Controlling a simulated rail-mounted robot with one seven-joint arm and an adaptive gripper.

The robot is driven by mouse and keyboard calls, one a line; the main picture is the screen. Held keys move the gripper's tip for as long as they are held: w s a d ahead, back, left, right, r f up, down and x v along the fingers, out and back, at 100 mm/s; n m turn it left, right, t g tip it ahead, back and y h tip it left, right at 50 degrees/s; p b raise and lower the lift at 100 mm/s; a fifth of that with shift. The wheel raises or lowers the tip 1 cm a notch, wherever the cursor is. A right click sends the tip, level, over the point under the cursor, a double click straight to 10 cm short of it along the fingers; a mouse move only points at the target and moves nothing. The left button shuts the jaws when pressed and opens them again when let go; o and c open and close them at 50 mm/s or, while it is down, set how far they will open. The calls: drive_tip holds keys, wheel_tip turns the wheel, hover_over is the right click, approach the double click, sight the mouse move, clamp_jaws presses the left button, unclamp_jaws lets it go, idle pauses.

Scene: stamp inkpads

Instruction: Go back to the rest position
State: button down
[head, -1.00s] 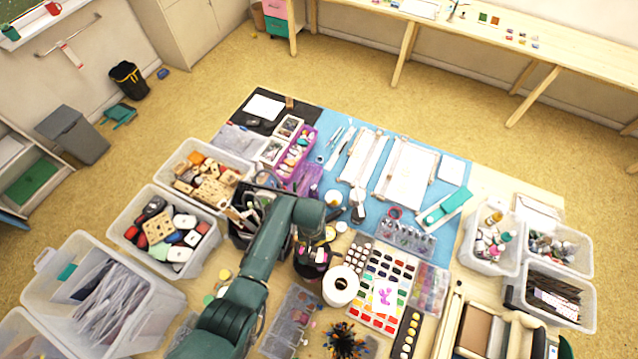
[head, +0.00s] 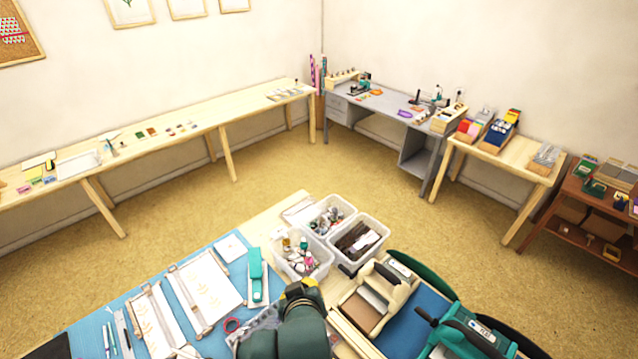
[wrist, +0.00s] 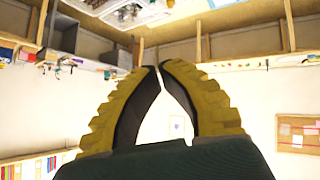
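My gripper (head: 300,292) shows at the bottom middle of the head view, at the end of my dark green arm, over the near worktable. In the wrist view its two yellow, ridged fingers (wrist: 159,68) curve together and their tips are about touching. Only a narrow gap with bright background shows between them, and nothing is held. The wrist view appears upside down, with furniture along its top and pale wall below.
A long wooden bench (head: 222,112) with small coloured pads and a grey desk (head: 390,110) stand along the walls. Open floor lies between.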

drive_tip(key=d+r+m+t+h, duration=0.1)
drive_tip(key=d+r+t, duration=0.1)
drive_tip(key=d+r, duration=0.35)
drive_tip(key=d+r+m+t, duration=0.1)
drive_tip(key=d+r+t, duration=0.15)
drive_tip(key=r, duration=0.55)
drive_tip(key=s+d+r+m+t, duration=0.1)
drive_tip(key=s+r, duration=0.3)
drive_tip(key=r, duration=0.4)
drive_tip(key=s+d+r+m+t+h, duration=0.1)
drive_tip(key=s+d+r+m+t, duration=0.1)
drive_tip(key=r, duration=0.6)
drive_tip(key=s+d+r+m+t+h, duration=0.1)
drive_tip(key=s+d+r+t, duration=0.2)
drive_tip(key=s+r+t, duration=0.2)
wheel_tip(320, 180, up, 4)
drive_tip(key=shift+s+d+f, duration=0.15)
drive_tip(key=shift+s+f, duration=0.1)
drive_tip(key=shift+s, duration=0.85)
